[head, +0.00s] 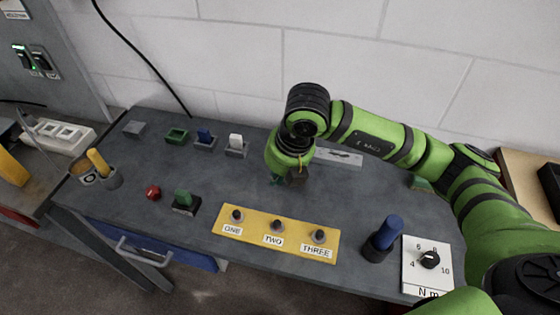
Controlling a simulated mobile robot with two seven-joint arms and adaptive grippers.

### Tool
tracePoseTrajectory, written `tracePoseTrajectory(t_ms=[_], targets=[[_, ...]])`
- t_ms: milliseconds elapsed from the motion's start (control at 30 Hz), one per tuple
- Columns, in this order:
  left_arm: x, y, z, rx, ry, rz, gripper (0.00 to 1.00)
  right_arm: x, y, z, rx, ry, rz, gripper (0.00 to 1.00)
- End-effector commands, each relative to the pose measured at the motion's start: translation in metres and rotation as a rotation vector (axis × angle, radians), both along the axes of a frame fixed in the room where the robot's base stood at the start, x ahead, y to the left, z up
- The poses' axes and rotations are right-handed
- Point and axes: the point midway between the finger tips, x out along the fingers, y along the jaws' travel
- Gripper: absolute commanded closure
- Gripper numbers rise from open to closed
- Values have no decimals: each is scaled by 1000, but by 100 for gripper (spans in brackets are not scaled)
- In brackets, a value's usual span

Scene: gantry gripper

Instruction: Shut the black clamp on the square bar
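My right gripper (286,177) hangs over the back middle of the grey bench, pointing down. My own wrist covers much of it, and whether its fingers are open cannot be made out. A small dark, square-sided piece (297,176) shows right at the fingers. I cannot tell whether it is the black clamp, the end of the square bar, or part of the gripper. A light grey plate (350,160) with a dark mark lies just behind and right of the gripper, partly covered by my arm. No clamp or bar can be clearly made out. My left gripper is not in view.
A yellow panel (255,242) with three knobs lies in front of the gripper. A blue handle (388,232) and a dial plate (413,280) stand front right.

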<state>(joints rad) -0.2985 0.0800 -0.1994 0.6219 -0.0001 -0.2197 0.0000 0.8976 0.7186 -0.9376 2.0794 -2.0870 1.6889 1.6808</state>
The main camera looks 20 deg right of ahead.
Motion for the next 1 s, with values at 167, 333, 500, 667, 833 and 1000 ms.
tracePoseTrajectory(t_ms=[167, 333, 500, 667, 833, 1000], targets=[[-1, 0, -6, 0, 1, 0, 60, 12, -8, 1, 0, -3, -4, 100], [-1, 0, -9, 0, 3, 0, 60, 22, -15, 2, -1, -1, -6, 100], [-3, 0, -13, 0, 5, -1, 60, 31, -22, 3, -1, -3, -5, 100], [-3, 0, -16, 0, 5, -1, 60, 40, -28, 4, 0, -1, -4, 100], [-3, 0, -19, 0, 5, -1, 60, 51, -34, 6, 0, -2, -4, 100], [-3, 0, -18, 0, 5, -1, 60, 53, -36, 8, 1, -2, 0, 100]])
